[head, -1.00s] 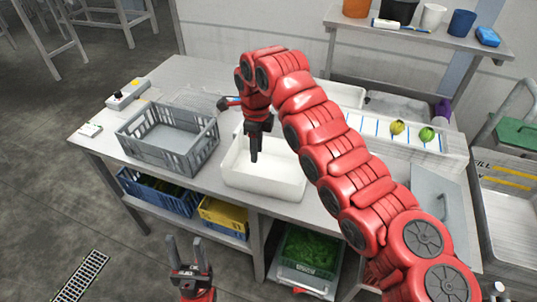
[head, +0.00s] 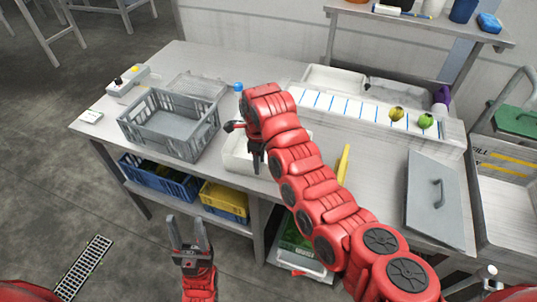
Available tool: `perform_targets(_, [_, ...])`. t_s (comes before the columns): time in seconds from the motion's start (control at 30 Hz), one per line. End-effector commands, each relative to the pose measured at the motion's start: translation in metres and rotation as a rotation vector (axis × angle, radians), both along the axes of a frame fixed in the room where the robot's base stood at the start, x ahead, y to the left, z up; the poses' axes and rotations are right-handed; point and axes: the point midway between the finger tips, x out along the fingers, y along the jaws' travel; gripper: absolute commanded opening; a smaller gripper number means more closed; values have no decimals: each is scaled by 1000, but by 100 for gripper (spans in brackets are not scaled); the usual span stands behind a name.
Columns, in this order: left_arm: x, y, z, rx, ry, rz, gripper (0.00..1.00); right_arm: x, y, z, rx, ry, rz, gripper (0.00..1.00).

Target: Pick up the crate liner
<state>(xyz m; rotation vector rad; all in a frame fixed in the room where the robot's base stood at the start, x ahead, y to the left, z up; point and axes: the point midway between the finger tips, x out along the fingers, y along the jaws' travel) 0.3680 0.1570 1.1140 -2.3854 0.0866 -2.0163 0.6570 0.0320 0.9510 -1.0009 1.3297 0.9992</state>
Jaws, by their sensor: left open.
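A pale, see-through flat sheet that looks like the crate liner (head: 197,84) lies on the table behind the grey crate (head: 170,143). The grey crate is open-topped with slotted walls and looks empty. My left gripper (head: 188,228) is open and empty, in front of the table and below the grey crate in the picture. My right gripper (head: 258,163) points down over the white tub (head: 236,160). My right arm hides much of the tub, and I cannot tell whether its fingers are apart.
A control box (head: 127,83) stands at the table's left end. Blue (head: 155,185) and yellow (head: 223,201) crates sit on the shelf below. A marked white board (head: 345,108) with two round vegetables is at the back right. A grey lid (head: 436,200) lies at right.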

Motion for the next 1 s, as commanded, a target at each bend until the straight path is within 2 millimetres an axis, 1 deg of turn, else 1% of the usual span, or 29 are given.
perform_targets(0.07, [0, 0, 9, 0, 0, 0, 50, -1, -1, -4, -1, 3, 0, 39])
perform_targets(0.1, [0, 0, 15, 0, 0, 0, 50, -1, -2, -8, 0, 3, 1, 39])
perform_targets(0.23, [0, 0, 27, 0, 0, 0, 50, -2, -4, -28, -1, 5, 2, 39])
perform_targets(0.3, [0, 0, 27, 0, 0, 0, 50, -2, -3, -37, -4, 5, 4, 39])
perform_targets(0.43, [0, 0, 29, 0, 0, 0, 50, -1, -3, -47, 0, 2, 2, 39])
perform_targets(0.53, [0, 0, 29, 0, 0, 0, 50, -1, -3, -50, 0, 1, 1, 39])
perform_targets(0.7, [0, 0, 29, 0, 0, 0, 50, -1, -3, -51, 1, 1, 1, 39])
perform_targets(0.73, [0, 0, 29, 0, 0, 0, 50, -1, -3, -51, 1, 1, 1, 37])
perform_targets(0.93, [0, 0, 29, 0, 0, 0, 50, -1, -3, -51, 1, 1, 1, 1])
perform_targets(1.0, [0, 0, 29, 0, 0, 0, 50, -1, -3, -51, 1, 1, 1, 0])
